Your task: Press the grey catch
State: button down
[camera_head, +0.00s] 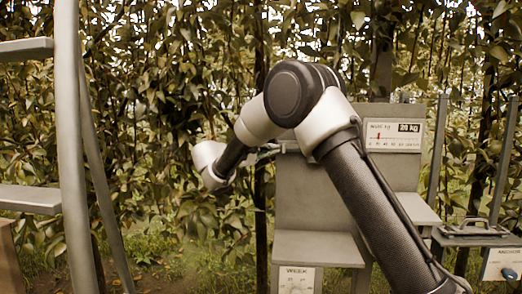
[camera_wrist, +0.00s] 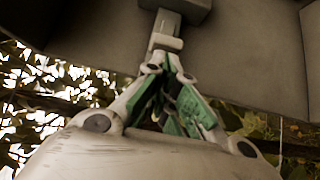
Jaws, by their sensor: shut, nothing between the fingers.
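In the wrist view, my gripper (camera_wrist: 165,45) is shut and empty, its green-sided fingers drawn together. Its tips point at a small grey block (camera_wrist: 188,7) that stands out from a grey panel at the top edge; this looks like the grey catch. The tips overlap the block's lower edge in the picture, and I cannot tell whether they touch it. In the head view, my gripper (camera_head: 266,150) is partly hidden by my arm, at the upper left edge of the grey stand (camera_head: 305,200). The catch cannot be made out clearly there.
A WEEK plate (camera_head: 297,281) is below. A lidded box (camera_head: 468,232) with a handle and a blue-knobbed panel stand at right. Foliage fills the back.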

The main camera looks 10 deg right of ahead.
jog(key=shift+d, duration=0.1)
jog(key=d, duration=0.1)
jog(key=s+d, duration=0.1)
jog(key=d, duration=0.1)
jog(key=shift+s+d, duration=0.15)
jog(key=shift+d, duration=0.1)
jog(key=shift+a, duration=0.1)
dwell(0.3)
jog(key=w+a+v, duration=0.1)
jog(key=w+v, duration=0.1)
jog(key=v, duration=1)
jog(key=shift+a, duration=0.5)
jog(key=shift+w, duration=0.15)
